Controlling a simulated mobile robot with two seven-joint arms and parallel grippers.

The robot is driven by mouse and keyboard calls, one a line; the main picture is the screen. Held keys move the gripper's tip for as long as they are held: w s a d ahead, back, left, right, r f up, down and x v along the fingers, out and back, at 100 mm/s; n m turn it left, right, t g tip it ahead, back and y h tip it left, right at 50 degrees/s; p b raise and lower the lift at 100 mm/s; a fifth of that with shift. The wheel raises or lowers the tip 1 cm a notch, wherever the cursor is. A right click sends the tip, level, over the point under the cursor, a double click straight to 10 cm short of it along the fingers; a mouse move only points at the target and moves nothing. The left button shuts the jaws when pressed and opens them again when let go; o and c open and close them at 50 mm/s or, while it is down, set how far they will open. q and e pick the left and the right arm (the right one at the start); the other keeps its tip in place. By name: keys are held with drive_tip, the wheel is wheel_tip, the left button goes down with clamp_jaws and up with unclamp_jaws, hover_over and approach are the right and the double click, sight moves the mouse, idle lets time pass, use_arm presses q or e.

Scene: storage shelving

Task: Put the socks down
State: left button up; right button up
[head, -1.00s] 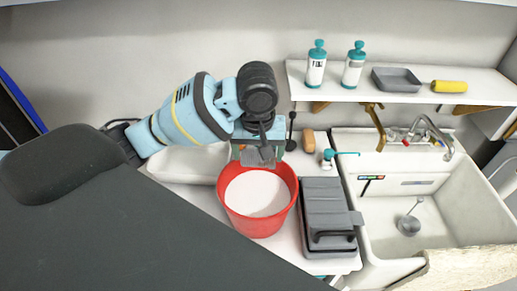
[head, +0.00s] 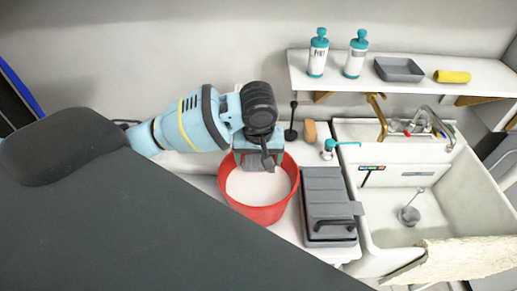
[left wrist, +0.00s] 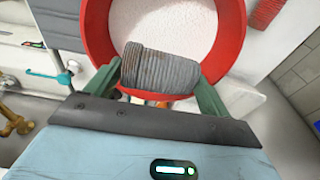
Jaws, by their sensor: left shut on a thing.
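The socks (left wrist: 160,70) are a grey ribbed bundle in the left wrist view. My left gripper (left wrist: 158,80) is shut on them, with one green finger on each side. In the head view my left gripper (head: 262,160) hangs at the back rim of a red bucket (head: 268,214), and the socks are mostly hidden under it. In the left wrist view the socks overlap the near rim of the bucket (left wrist: 232,35) and its pale contents. I cannot tell whether they touch it. My right gripper is not in view.
A grey case (head: 328,200) stands right of the bucket, beside a white sink (head: 400,245) with a tap. A brush (head: 291,122) and a teal-topped dispenser (head: 330,150) stand behind. A shelf (head: 440,88) above holds two bottles, a grey tray (head: 399,69) and a yellow roll (head: 452,76).

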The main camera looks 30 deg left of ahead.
sight(259, 168)
use_arm(q)
drive_tip(key=shift+f, duration=2.15)
drive_tip(key=o, duration=0.9)
drive_tip(key=shift+r, duration=3.5)
